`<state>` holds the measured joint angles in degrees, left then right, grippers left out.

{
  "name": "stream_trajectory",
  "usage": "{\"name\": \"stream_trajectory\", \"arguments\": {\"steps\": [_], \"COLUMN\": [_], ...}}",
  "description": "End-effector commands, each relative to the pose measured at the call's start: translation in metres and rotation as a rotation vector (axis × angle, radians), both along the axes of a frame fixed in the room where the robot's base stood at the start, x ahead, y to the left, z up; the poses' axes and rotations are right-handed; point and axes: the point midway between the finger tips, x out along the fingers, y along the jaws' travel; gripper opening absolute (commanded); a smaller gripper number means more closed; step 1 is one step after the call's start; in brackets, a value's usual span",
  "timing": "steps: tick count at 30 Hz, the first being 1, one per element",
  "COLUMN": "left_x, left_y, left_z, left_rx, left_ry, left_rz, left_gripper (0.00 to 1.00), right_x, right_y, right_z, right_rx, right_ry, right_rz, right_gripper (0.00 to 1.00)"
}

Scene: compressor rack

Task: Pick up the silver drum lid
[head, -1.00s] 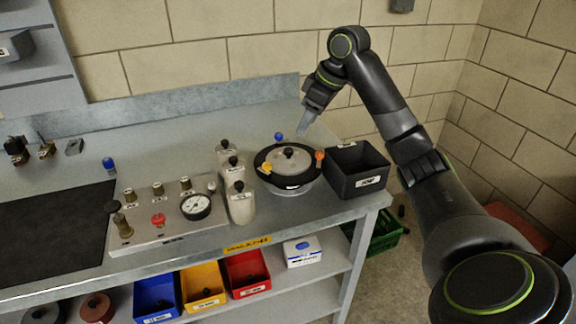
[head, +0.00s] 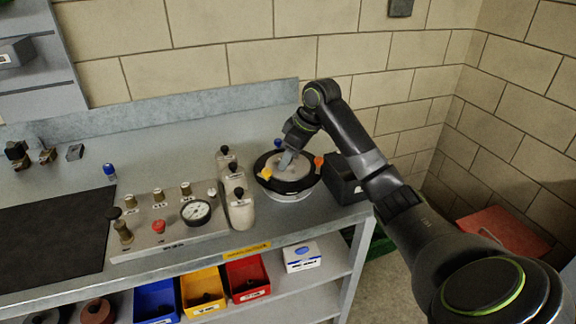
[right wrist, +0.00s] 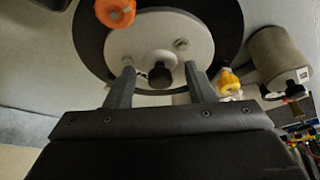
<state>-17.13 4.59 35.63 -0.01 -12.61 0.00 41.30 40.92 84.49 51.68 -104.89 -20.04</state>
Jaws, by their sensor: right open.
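The silver drum lid (head: 284,168) is a round light-grey disc with a dark knob, set inside a black ring (head: 268,186) on a pale drum on the bench. The ring carries orange, yellow and blue knobs. My right gripper (head: 285,163) is over the lid and hides its middle in the head view. In the right wrist view the lid (right wrist: 140,38) shows close up, and its black knob (right wrist: 160,74) lies between the two open fingers of my right gripper (right wrist: 158,80). I cannot tell whether either finger touches the knob. My left gripper is not in view.
A black bin (head: 343,182) stands right of the drum, partly behind my right arm. Several pale bottles with black knobs (head: 241,210) stand left of it, beside a gauge panel (head: 160,240). A dark mat (head: 50,240) covers the bench's left part.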

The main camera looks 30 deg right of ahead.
Motion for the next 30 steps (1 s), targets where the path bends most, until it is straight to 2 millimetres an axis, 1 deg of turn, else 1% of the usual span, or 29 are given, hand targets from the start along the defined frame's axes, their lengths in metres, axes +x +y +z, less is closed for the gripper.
{"name": "stream_trajectory", "arguments": {"steps": [2,5,12,14,26,29,30], "left_x": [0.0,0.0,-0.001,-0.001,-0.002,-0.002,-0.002], "left_y": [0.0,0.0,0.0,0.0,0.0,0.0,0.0], "left_z": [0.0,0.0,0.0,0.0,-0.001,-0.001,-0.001], "left_rx": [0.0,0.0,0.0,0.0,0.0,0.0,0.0], "left_ry": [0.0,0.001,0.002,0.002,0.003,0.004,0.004], "left_rz": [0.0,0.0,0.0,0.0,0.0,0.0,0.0], "left_gripper": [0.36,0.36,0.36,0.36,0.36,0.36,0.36], "right_x": [0.0,0.0,0.0,0.0,0.0,0.0,0.0], "right_y": [0.0,0.0,0.0,0.0,0.0,0.0,0.0], "right_z": [0.0,0.0,0.0,0.0,0.001,0.011,0.017], "right_rx": [0.0,0.0,0.0,0.0,0.002,0.001,0.0], "right_ry": [0.0,0.0,0.0,0.0,0.001,-0.002,-0.002], "right_rz": [0.0,0.0,0.0,-0.001,0.001,0.0,0.0], "right_gripper": [0.49,0.37,0.06,0.0,0.0,0.0,0.0]}}
